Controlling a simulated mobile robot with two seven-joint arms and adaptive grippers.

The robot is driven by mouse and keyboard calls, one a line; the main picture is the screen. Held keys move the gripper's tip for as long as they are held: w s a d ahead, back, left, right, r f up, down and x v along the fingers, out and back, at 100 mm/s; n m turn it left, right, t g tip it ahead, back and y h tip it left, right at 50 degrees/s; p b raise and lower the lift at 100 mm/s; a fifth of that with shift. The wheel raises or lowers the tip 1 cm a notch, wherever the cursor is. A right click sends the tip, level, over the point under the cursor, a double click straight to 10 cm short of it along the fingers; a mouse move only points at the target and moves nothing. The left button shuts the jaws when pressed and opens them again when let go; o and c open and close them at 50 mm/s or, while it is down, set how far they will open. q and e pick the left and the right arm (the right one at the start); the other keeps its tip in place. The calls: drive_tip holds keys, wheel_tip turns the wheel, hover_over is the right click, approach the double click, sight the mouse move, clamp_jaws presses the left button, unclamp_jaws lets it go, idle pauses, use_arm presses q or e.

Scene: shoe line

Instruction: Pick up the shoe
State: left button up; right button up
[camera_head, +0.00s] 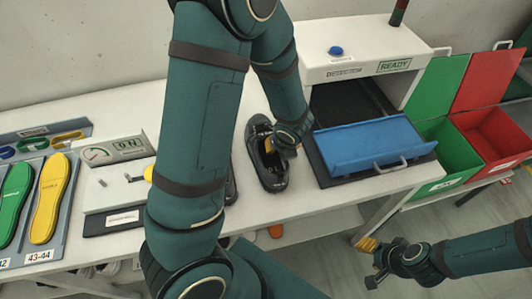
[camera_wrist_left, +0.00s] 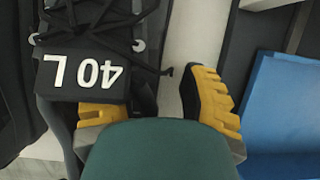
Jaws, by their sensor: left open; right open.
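In the left wrist view the shoe (camera_wrist_left: 92,45) shows dark laces and a tag with an upside-down "40 L". My left gripper (camera_wrist_left: 160,105) is open at the shoe. One yellow finger is partly hidden by the tag and appears to be in the shoe's opening; the other is right of the shoe, over bare table. In the head view the left gripper is mostly hidden by its own wrist. My right gripper (camera_head: 370,263) is open and empty, low at the right, away from the table.
A blue tray (camera_head: 370,145) with a handle lies right of the shoe, before a white "READY" machine (camera_head: 365,45). Green (camera_head: 440,150) and red (camera_head: 495,135) bins stand further right. Insoles (camera_head: 48,200) and an "ON" gauge panel (camera_head: 115,150) are left. My left arm hides the middle.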

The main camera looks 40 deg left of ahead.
use_arm(q)
drive_tip(key=shift+w+a+f, duration=0.1)
drive_tip(key=shift+a+f, duration=0.05)
drive_tip(key=shift+f, duration=0.2)
clamp_jaws()
wheel_tip(320, 180, up, 10)
drive_tip(key=p, duration=0.5)
drive_tip(key=shift+r, duration=0.15)
